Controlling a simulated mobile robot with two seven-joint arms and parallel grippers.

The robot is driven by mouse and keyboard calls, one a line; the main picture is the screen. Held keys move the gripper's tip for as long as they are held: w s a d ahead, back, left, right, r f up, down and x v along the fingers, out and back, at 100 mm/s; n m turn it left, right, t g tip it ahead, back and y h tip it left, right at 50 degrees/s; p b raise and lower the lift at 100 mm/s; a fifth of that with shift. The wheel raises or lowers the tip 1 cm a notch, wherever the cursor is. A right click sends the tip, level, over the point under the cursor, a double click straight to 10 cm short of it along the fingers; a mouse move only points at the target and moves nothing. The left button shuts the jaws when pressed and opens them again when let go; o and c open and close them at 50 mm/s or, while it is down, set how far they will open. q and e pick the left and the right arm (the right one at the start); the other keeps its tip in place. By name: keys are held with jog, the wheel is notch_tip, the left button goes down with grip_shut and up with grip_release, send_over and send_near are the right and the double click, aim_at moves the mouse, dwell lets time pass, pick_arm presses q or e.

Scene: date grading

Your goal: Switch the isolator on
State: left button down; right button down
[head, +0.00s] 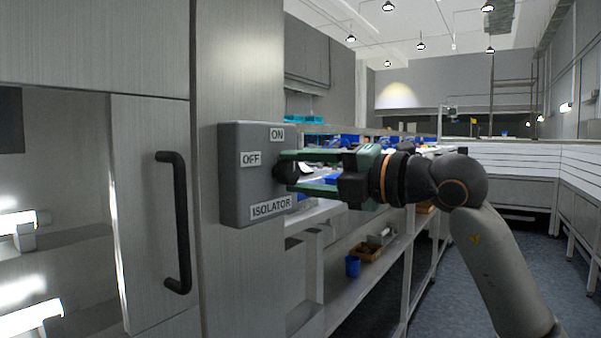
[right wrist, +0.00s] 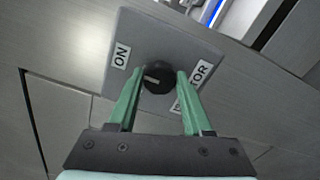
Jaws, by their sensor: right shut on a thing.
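The isolator is a grey box (head: 236,190) on the cabinet wall, with an ON label (head: 277,134) at the top, an OFF label (head: 251,158) at the left and an ISOLATOR label below. Its round black knob (right wrist: 160,69) shows in the right wrist view, with a pale mark running roughly left, to the side where the ON label (right wrist: 122,55) is. My right gripper (head: 283,172) has its green fingers closed on the knob from both sides. The OFF label is hidden in the right wrist view. My left gripper is not in view.
A cabinet door with a black handle (head: 177,222) is left of the box. Behind my right arm are shelves (head: 350,295) with a blue cup (head: 353,266) and a brown box. Open floor (head: 440,300) lies at the right, before a long white-topped bench.

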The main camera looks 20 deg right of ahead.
jog(key=shift+c, duration=1.6)
grip_release()
jog(key=shift+d, duration=0.1)
jog(key=b+v, duration=0.2)
jog(key=v, duration=1)
jog(key=shift+s, duration=0.2)
jog(key=shift+d, duration=0.1)
